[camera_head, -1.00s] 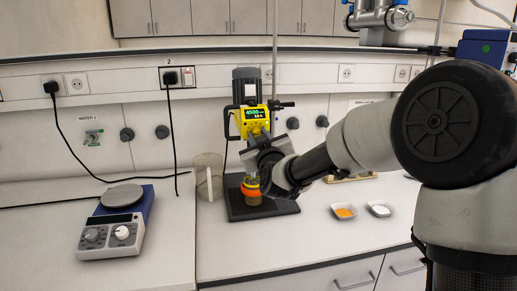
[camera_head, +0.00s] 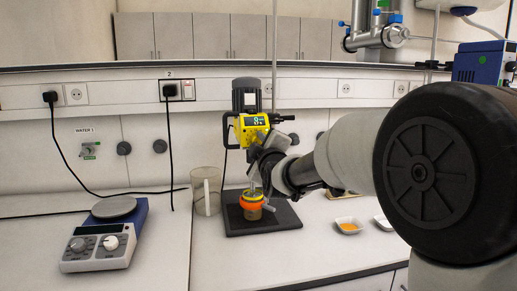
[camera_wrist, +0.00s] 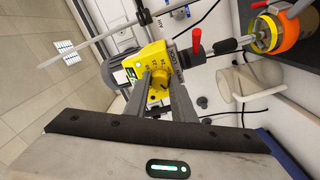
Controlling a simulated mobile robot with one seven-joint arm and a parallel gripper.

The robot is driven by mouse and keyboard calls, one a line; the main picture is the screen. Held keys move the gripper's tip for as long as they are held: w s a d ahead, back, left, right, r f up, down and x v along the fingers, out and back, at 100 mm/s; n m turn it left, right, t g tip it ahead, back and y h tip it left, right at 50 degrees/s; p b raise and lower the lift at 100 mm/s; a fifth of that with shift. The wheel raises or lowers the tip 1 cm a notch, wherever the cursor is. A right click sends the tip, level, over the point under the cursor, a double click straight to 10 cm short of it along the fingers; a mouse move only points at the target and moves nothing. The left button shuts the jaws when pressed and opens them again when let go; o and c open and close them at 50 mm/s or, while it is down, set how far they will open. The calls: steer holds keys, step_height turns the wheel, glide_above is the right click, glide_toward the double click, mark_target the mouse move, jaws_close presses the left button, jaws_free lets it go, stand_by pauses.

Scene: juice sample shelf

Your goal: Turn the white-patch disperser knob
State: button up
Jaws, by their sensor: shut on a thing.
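The disperser (camera_head: 252,130) is a yellow and black unit on a stand, with a lit green display (camera_head: 254,121). In the wrist view its yellow body (camera_wrist: 156,57) carries a round yellow knob (camera_wrist: 159,88) with numbers printed around it. My gripper (camera_wrist: 160,82) is shut on this knob, one finger on each side. I cannot make out a white patch on the knob. In the head view my gripper (camera_head: 262,165) is at the front of the disperser, just below the display, and hides the knob.
A jar with an orange band (camera_head: 252,205) stands under the disperser on a black base plate (camera_head: 284,218). A clear jug (camera_head: 205,192) is to its left. A hotplate stirrer (camera_head: 103,235) is at far left. A bowl of orange powder (camera_head: 347,227) and a white bowl (camera_head: 383,223) lie right.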

steer(key=shift+d, duration=0.1)
stand_by(0.3)
steer(key=o, duration=1.1)
steer(key=shift+c, duration=0.2)
steer(key=v, duration=1.7)
steer(key=shift+s, duration=0.2)
